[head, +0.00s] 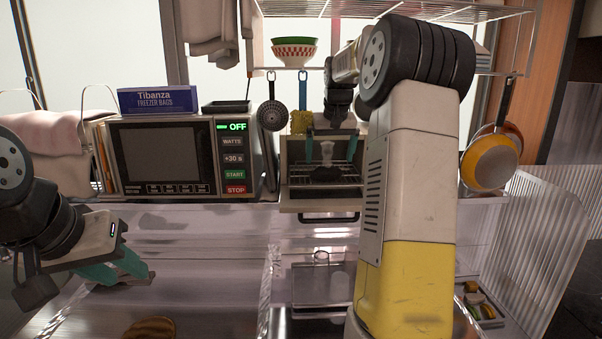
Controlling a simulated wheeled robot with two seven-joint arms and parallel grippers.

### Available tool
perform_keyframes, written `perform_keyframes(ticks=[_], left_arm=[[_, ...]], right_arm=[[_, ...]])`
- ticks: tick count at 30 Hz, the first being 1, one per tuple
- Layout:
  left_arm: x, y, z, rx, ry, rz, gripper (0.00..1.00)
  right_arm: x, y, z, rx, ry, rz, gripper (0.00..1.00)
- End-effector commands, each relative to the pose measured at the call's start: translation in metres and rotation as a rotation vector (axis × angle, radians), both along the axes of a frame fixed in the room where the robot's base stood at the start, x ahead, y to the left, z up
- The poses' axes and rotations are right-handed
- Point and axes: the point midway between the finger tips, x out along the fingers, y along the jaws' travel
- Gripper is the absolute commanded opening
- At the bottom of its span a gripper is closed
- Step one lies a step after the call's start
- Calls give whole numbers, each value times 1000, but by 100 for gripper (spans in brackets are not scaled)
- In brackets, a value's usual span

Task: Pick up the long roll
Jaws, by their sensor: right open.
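A brown, ridged bread roll (150,327) lies at the bottom edge left of centre, partly cut off by the frame; I cannot tell if it is the long roll. My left gripper (134,281) is above and left of it, apart from it. Its teal fingers look spread and empty. My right arm reaches forward to a small toaster oven (287,196). My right gripper (327,160) is open at the oven's front, teal fingers pointing down over the wire rack. What lies between them is too small to tell.
A microwave (160,160) with a blue freezer bags box (157,100) stands left of the oven. A wire shelf with bowls (294,50) hangs above. Hanging utensils and a yellow pan (489,163) are beside it. A tray of small items (481,307) sits lower right.

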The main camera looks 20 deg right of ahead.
Motion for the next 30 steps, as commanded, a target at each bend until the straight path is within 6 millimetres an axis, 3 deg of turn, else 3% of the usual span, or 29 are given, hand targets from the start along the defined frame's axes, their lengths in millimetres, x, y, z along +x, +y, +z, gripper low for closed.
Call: perform_keyframes(ticks=[12,21,22,28,30], left_arm=[[0,0,0,0,0,0,36],[0,0,0,0,0,0,36],[0,0,0,0,0,0,36],[0,0,0,0,0,0,36],[0,0,0,0,0,0,36]], right_arm=[[20,-1,-52,2,2,1,100],[23,-2,-59,1,0,0,100],[23,-2,-59,1,0,0,98],[23,-2,-58,1,0,0,59],[23,-2,-58,1,-1,0,54]])
